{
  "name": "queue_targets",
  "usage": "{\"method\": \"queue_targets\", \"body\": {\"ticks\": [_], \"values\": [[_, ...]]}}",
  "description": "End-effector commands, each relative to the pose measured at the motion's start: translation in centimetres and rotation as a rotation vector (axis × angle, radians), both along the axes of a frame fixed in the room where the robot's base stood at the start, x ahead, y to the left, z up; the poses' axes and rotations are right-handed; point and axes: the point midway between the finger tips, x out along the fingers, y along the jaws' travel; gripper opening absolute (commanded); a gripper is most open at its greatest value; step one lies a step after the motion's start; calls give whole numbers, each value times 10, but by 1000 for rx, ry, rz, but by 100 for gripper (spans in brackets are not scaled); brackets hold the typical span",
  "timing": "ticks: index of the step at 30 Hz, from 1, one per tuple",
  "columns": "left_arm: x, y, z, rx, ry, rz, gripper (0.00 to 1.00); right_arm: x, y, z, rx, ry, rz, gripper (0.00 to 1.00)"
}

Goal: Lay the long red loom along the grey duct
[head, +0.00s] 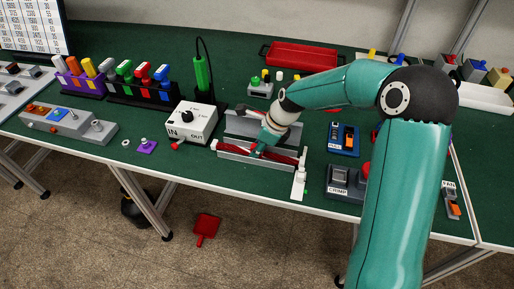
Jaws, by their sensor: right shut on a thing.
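The long red loom (283,158) lies lengthwise at the grey duct (234,155), near the table's front edge. Its left end reaches the duct's left part and its right end reaches close to a white upright piece (299,181). My right gripper (261,149) points down at the duct and is shut on the loom near its middle. The jaws are small and partly hidden by the wrist, so the exact grip is hard to see. I cannot tell whether the loom rests fully inside the duct. My left gripper is not in view.
A white IN/OUT box (192,122) stands left of the duct. A blue tray (343,139) and a grey CRIMP unit (346,181) stand to the right. A red tray (300,56) is at the back. A red dustpan (205,226) lies on the floor.

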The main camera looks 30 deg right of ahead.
Motion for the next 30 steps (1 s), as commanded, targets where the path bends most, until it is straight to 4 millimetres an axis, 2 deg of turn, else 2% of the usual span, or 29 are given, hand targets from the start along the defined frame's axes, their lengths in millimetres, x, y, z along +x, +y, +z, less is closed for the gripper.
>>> {"method": "queue_targets", "body": {"ticks": [1, 2, 6, 13, 17, 20, 30], "values": [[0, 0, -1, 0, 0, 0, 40, 0, 0, -3, 0, 2, -1, 0], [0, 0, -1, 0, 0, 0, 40, 0, 0, -2, 0, 1, 0, 31], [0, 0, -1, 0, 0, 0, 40, -1, 0, -2, 0, 3, 1, 55], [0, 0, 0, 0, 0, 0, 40, -1, 0, -3, 1, 6, 2, 56], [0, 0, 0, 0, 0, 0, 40, -3, -2, 3, 0, 5, 2, 56], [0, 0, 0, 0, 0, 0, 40, -6, -6, 16, -1, 2, 0, 56], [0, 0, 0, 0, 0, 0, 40, -24, -22, 78, -2, -4, -3, 56]]}}
